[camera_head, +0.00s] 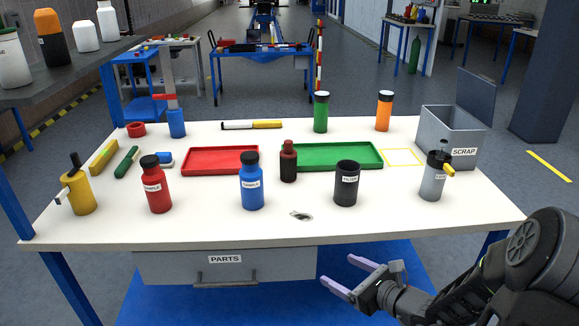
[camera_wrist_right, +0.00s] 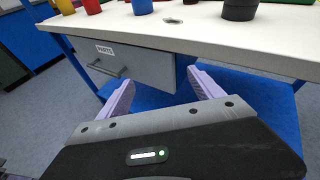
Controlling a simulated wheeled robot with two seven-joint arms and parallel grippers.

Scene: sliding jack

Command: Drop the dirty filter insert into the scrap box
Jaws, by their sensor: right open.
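The scrap box (camera_head: 450,138) is a grey open bin with a raised lid and a SCRAP label, at the right end of the table. A dark open-topped cup (camera_head: 346,184) with a small label, perhaps the filter housing, stands upright near the front; its base also shows in the right wrist view (camera_wrist_right: 239,10). I cannot make out a filter insert inside it. My right gripper (camera_head: 336,270) is open and empty, in front of the table and below its top; its two lilac fingers also show in the right wrist view (camera_wrist_right: 160,82). My left gripper is not in view.
The front parts drawer (camera_head: 264,264) is shut, close to my right gripper. Red (camera_head: 157,190) and blue (camera_head: 252,187) bottles, a grey can (camera_head: 433,180) and a dark red bottle (camera_head: 288,162) stand around the cup. A small shiny flat piece (camera_head: 301,216) lies near the front edge.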

